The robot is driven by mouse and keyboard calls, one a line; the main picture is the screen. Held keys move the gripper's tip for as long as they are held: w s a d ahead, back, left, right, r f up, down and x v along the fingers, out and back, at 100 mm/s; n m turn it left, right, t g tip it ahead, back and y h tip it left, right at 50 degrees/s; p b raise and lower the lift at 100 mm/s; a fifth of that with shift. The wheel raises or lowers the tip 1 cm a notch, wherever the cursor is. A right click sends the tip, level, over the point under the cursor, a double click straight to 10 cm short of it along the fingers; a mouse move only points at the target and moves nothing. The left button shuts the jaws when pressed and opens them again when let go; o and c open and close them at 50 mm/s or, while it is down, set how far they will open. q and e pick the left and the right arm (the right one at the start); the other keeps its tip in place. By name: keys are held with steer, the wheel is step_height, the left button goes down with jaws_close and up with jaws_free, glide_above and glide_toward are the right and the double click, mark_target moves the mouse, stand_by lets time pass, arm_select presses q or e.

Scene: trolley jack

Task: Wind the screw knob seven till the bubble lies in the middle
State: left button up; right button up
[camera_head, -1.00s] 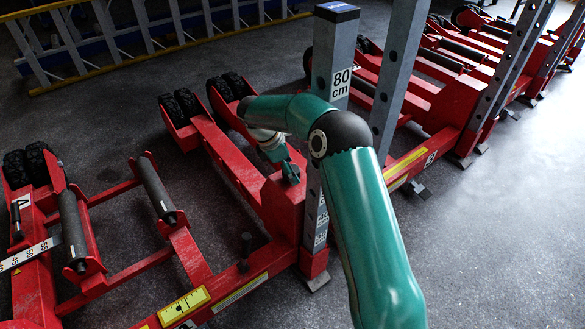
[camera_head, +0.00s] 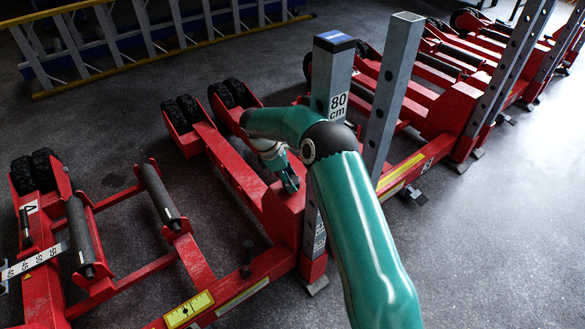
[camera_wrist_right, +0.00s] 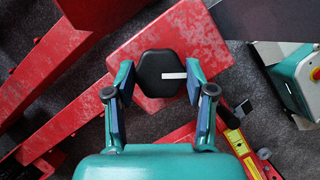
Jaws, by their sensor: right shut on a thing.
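A black knob with a white stripe (camera_wrist_right: 160,73) sits on a red block of the trolley jack (camera_wrist_right: 200,45) in the right wrist view. My right gripper (camera_wrist_right: 160,80) is shut on the knob, one finger on each side. In the head view my right gripper (camera_head: 290,183) is over the red jack body (camera_head: 285,212), and the knob is hidden there. A yellow scale plate (camera_head: 188,309) with black marks lies on the jack's near beam. I cannot make out a bubble, nor a seven on the knob. My left gripper is not in view.
A grey post marked 80 cm (camera_head: 331,85) stands close beside my right forearm, with another grey post (camera_head: 391,95) to its right. More red jacks (camera_head: 452,120) stand behind. A ladder (camera_head: 130,45) lies at the back left. Grey floor is clear on the right.

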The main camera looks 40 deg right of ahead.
steer(key=shift+s+m+g+p, duration=0.1)
steer(key=shift+m+g+p, duration=0.2)
steer(key=shift+m+p, duration=0.55)
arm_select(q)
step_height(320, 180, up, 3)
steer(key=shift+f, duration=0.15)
arm_select(e)
steer(key=o, duration=1.2)
steer(key=shift+c, duration=0.2)
steer(key=shift+r, duration=0.1)
steer(key=shift+w+r, duration=0.25)
steer(key=v, duration=1.1)
